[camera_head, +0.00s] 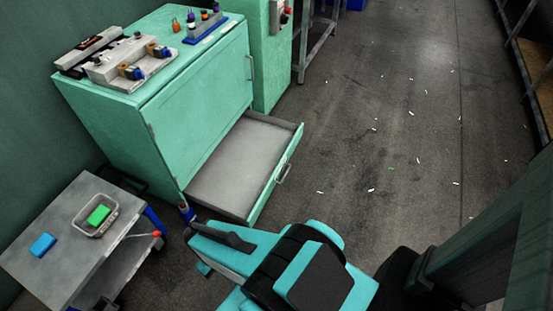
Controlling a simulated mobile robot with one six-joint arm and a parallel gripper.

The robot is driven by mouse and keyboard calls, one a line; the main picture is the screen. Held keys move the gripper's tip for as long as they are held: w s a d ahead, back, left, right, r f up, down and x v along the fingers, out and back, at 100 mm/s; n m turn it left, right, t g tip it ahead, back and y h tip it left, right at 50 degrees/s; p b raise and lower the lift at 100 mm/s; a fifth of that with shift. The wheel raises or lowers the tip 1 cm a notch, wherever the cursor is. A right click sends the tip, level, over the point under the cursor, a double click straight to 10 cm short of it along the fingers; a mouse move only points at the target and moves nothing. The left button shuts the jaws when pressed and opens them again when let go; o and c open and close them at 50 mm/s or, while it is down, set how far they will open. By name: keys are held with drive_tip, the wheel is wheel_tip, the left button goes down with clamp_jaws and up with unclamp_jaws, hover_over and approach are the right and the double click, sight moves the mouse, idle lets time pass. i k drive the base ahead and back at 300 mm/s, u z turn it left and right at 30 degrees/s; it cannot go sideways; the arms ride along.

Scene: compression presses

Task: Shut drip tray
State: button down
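The drip tray (225,168) is a shallow grey drawer with a green front (275,175). It is pulled well out of the bottom of the green press cabinet (200,105), and its inside looks empty. A metal handle (283,173) is on its front. My teal and black arm reaches in from the bottom, just in front of the tray's near corner. I see nothing touching the tray's handle.
A grey cart (48,220) stands at the lower left, with a blue block (43,245) and a small tray (80,219) holding a green block (98,215). Clamps and small bottles sit on the cabinet. The floor right of the tray is open, with scattered light scraps. Shelving (538,75) edges the right.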

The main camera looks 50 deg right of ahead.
sight(236, 182)
drive_tip(key=u, duration=0.75)
drive_tip(key=k, duration=1.45)
drive_tip(key=z, duration=1.1)
drive_tip(key=i, duration=1.3)
drive_tip(key=u, duration=0.05)
